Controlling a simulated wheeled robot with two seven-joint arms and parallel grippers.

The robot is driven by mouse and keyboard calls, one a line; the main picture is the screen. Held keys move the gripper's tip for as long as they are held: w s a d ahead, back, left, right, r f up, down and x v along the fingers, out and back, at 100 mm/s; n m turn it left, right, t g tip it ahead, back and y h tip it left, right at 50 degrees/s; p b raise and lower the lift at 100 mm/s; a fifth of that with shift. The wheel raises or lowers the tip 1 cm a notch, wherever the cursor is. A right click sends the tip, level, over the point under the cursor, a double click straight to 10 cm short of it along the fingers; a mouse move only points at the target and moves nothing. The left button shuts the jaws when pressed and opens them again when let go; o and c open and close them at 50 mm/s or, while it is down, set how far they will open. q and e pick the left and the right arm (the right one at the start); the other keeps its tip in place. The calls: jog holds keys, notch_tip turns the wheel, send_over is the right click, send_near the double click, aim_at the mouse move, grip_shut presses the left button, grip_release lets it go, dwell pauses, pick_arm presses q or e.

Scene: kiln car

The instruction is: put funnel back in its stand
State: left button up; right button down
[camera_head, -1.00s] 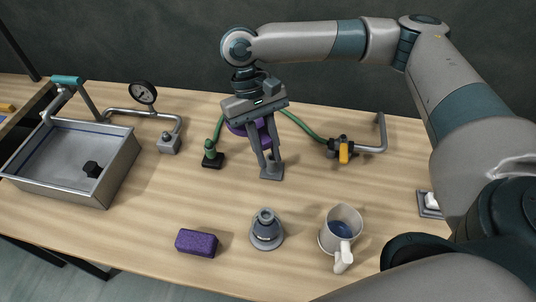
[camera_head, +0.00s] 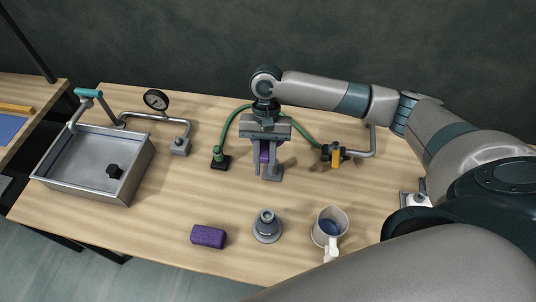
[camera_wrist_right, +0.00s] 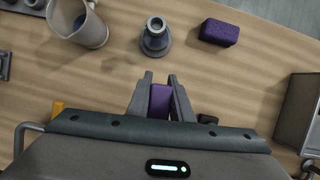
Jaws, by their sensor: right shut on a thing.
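My right gripper (camera_head: 264,172) points down at the middle back of the table, in front of the green hose. My left gripper is not in view.
A grey cone-shaped piece (camera_head: 267,228), a purple block (camera_head: 208,237) and a mug (camera_head: 321,232) stand along the front. A metal sink (camera_head: 60,182) is at left. The green hose (camera_head: 236,117) and a yellow-handled valve (camera_head: 335,158) lie behind and right.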

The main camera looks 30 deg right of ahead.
jog(key=shift+s+d+f+m+p, duration=0.2)
jog(key=shift+d+f+m+p, duration=0.2)
jog(key=shift+m+p, duration=0.1)
jog(key=shift+f, duration=0.15)
jog(key=shift+f, duration=2.9)
jog(key=shift+f, duration=1.5)
jog(key=c, duration=1.2)
grip_release()
jog(key=shift+v, duration=2.3)
